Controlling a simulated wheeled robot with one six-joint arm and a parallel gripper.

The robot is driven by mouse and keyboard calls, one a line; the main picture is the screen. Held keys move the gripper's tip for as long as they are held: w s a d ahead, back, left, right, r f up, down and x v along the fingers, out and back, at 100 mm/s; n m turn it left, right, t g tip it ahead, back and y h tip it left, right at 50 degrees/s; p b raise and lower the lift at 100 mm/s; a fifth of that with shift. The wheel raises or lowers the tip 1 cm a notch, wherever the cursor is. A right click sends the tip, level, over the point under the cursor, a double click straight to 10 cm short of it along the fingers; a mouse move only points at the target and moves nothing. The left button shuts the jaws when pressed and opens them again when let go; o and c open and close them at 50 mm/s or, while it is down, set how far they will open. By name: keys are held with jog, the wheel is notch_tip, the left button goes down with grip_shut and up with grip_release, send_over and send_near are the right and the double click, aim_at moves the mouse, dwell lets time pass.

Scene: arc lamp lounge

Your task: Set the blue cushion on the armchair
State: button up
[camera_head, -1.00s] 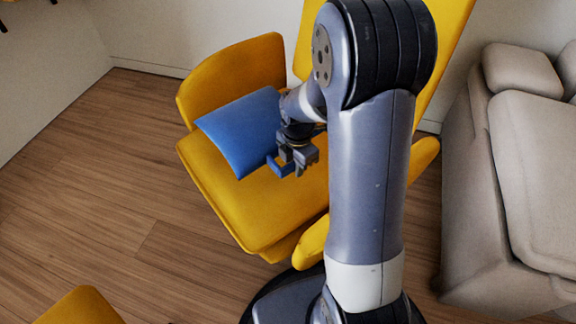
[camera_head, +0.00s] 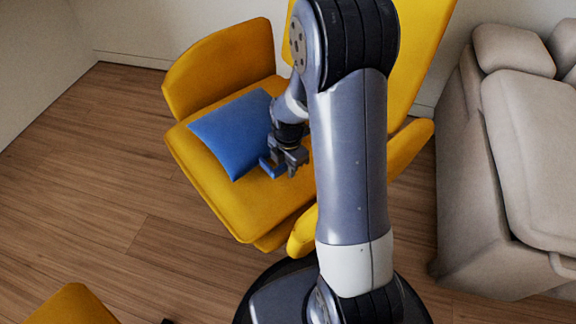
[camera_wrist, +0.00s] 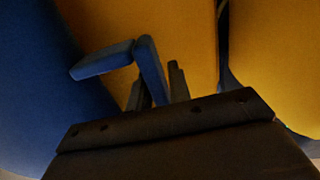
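The blue cushion (camera_head: 232,132) is over the seat of the yellow armchair (camera_head: 225,205), close to its left armrest. Whether its whole underside touches the seat I cannot tell. My gripper (camera_head: 287,164) is at the cushion's right side, low over the seat. In the wrist view the cushion (camera_wrist: 40,90) fills the left, and a bent blue bar, like a handle, runs between the two dark fingertips of my gripper (camera_wrist: 157,88). The fingers look shut on this bar. Where the bar joins the cushion is unclear.
My arm hides part of the armchair's back and right side. A beige sofa (camera_head: 535,150) stands at the right. Another yellow piece (camera_head: 75,308) shows at the bottom left. The wooden floor (camera_head: 80,190) at the left is clear.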

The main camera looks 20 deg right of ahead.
jog(key=shift+o, duration=1.4)
notch_tip(320, 180, up, 12)
jog(key=p, duration=0.4)
jog(key=shift+r+p, duration=0.15)
jog(key=shift+p, duration=0.2)
notch_tip(320, 180, down, 12)
jog(key=b, duration=0.5)
jog(key=shift+f, duration=0.2)
notch_tip(320, 180, up, 2)
jog(key=shift+r+p, duration=0.2)
jog(key=shift+p, duration=0.6)
jog(key=shift+r, duration=0.65)
